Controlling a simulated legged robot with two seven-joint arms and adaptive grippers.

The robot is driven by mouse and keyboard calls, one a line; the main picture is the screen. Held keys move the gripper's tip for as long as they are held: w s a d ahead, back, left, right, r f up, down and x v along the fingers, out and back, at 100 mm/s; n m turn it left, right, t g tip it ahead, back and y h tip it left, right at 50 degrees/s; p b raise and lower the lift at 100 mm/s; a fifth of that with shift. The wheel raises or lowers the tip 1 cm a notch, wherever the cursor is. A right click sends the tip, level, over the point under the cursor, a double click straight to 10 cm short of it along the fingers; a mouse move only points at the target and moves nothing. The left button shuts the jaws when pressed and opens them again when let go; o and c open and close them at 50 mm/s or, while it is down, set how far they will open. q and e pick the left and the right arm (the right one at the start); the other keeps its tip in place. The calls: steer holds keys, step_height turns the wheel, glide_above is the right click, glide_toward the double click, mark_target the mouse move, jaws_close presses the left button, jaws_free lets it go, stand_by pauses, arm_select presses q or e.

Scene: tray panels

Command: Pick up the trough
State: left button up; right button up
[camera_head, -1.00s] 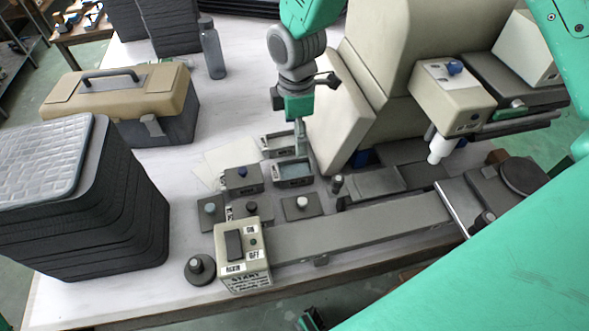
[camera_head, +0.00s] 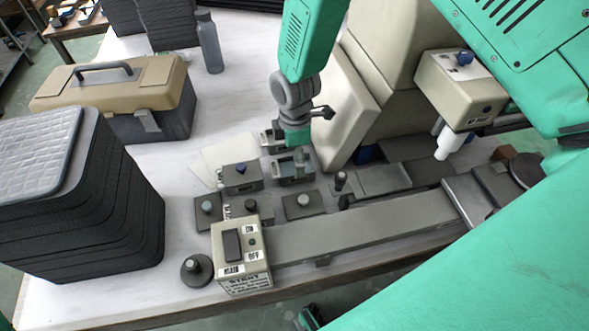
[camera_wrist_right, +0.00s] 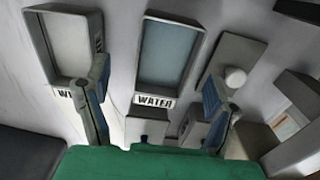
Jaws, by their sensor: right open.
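A small grey trough with a bluish inside (camera_head: 294,180) lies on the white table in the head view, below my right gripper (camera_head: 300,163). In the right wrist view this trough (camera_wrist_right: 168,55) is in the middle, with a WATER label on its near end. My right gripper (camera_wrist_right: 156,80) is open there, one finger on each side of the trough; contact cannot be told. A second trough, pale inside (camera_wrist_right: 66,48), lies to its left, beyond the left finger, also labelled. In the head view it is partly hidden behind my gripper. My left gripper is not in view.
A blue-knobbed box (camera_head: 242,178) stands left of the trough. A white-knobbed panel (camera_head: 302,205) lies in front of it. A cream machine (camera_head: 345,105) rises close behind on the right. A switch box (camera_head: 241,255), stacked dark panels (camera_head: 80,210) and a toolbox (camera_head: 115,95) stand around.

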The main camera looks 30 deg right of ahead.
mark_target(292, 170)
step_height(292, 170, down, 5)
steer(key=shift+s+a+r, duration=0.1)
steer(key=shift+s+a, duration=0.05)
steer(key=c, duration=1.5)
steer(key=shift+r, duration=0.15)
